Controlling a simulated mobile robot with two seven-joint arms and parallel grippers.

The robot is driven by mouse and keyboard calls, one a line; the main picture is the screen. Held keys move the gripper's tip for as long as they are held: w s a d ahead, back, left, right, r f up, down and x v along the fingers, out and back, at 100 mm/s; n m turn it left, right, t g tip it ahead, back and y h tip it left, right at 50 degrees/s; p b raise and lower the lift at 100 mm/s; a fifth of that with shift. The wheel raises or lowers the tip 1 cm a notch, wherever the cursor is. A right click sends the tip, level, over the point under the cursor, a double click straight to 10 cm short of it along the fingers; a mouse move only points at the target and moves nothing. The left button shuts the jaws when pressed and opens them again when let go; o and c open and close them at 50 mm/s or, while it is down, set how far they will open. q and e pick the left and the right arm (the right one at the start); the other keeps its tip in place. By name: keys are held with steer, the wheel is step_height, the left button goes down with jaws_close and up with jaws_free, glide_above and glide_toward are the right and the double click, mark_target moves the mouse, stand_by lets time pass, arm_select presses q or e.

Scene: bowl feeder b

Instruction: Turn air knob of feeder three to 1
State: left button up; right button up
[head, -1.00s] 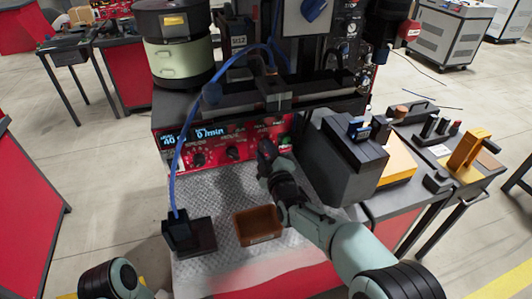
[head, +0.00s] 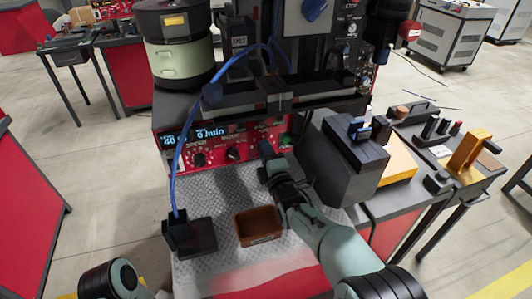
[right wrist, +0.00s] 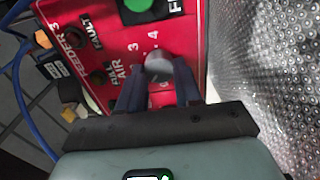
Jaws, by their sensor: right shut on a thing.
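The red panel of feeder three (right wrist: 118,22), marked "FEEDER 3", "FAULT" and "AIR", fills the upper middle of the right wrist view. The grey round air knob (right wrist: 158,66) is on this panel, with the numbers 3 and 4 printed above it. My right gripper (right wrist: 159,82) is shut on the knob, one dark finger on each side. In the head view my right gripper (head: 265,149) reaches the red front panel (head: 215,148); the knob itself is hidden there. The knob's pointer cannot be read. My left gripper is out of view.
A green button (right wrist: 138,5) is near the knob. Other black knobs (head: 233,154) are left of my gripper. A brown open bin (head: 258,225) and a black block with a blue cable (head: 178,228) are on the textured plate. A large dark box (head: 342,160) is close on the right.

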stand_by(0.4)
steer(key=o, duration=1)
steer(key=shift+o, duration=0.2)
steer(key=v, duration=1.3)
steer(key=shift+s+p, duration=0.2)
steer(key=shift+p, duration=0.1)
steer(key=shift+d, duration=0.1)
